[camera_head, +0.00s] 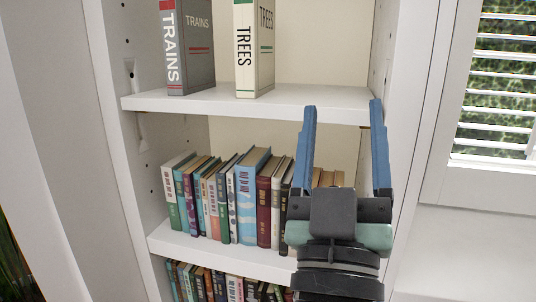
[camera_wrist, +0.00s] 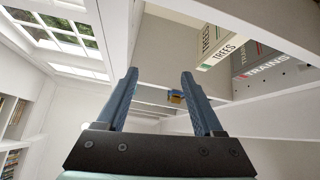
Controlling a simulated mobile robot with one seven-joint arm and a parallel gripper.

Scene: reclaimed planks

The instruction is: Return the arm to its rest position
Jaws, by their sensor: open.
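My gripper (camera_head: 342,150) is open and empty, with its two blue fingers pointing up in front of the right part of the bookcase. In the wrist view my gripper (camera_wrist: 158,92) also shows spread fingers, with nothing held between them. The grey TRAINS book (camera_head: 190,50) and the cream TREES book (camera_head: 254,48) stand upright and apart on the upper shelf. In the wrist view the TREES book (camera_wrist: 222,47) and the TRAINS book (camera_wrist: 268,66) are seen from below at the upper right, clear of the fingers.
The white upper shelf (camera_head: 290,106) runs behind the fingertips. A row of several books (camera_head: 222,200) fills the shelf below, partly hidden by my arm. More books (camera_head: 215,284) stand lower down. A window with blinds (camera_head: 498,85) is at the right. The upper shelf's right part is clear.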

